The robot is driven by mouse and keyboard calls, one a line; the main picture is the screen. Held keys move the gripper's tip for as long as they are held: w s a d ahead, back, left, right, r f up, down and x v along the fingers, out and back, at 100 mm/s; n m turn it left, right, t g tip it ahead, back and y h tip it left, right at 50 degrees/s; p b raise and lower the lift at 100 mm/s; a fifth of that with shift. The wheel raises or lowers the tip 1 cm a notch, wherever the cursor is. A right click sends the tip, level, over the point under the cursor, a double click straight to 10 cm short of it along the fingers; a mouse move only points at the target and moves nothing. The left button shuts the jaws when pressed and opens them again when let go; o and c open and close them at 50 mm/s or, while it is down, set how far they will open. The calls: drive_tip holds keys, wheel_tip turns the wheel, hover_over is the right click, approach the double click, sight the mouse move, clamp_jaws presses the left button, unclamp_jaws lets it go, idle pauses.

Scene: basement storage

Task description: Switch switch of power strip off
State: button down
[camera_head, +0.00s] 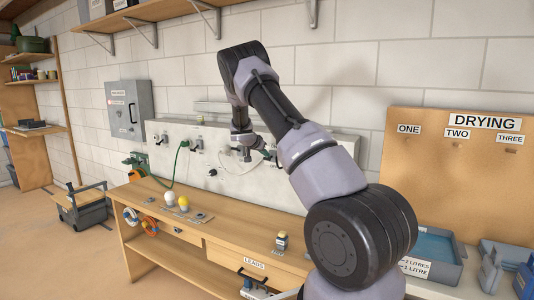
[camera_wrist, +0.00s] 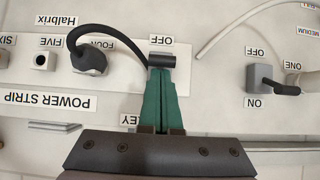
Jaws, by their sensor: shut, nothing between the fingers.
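In the wrist view, which shows the labels upside down, the power strip (camera_wrist: 115,62) is a pale panel with sockets. My gripper (camera_wrist: 162,72) has green fingers, shut and empty, with tips right at the knob. I cannot tell whether they touch it. In the head view my gripper (camera_head: 245,152) is at the wall panel; the switch cannot be made out there.
A black plug (camera_wrist: 90,60) with a curved cable sits in socket FOUR, beside the switch. Another switch (camera_wrist: 262,78) with OFF and ON labels is to the right. A wooden bench (camera_head: 225,233) below holds two bulbs (camera_head: 176,200) and a small bottle (camera_head: 282,240).

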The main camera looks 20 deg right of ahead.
drive_tip(key=shift+s+a+f, duration=0.1)
drive_tip(key=shift+a+f, duration=0.1)
drive_tip(key=shift+f, duration=0.8)
drive_tip(key=shift+s+a+f, duration=0.1)
drive_tip(key=shift+a+f, duration=0.05)
drive_tip(key=shift+f, duration=0.8)
drive_tip(key=shift+f, duration=0.15)
drive_tip(key=r, duration=0.1)
drive_tip(key=a+r, duration=0.1)
drive_tip(key=s+r, duration=0.1)
drive_tip(key=r, duration=0.1)
drive_tip(key=shift+a+r, duration=0.1)
drive_tip(key=shift+a, duration=0.25)
drive_tip(key=s+a, duration=0.5)
drive_tip(key=a, duration=0.2)
drive_tip(key=shift+s, duration=0.4)
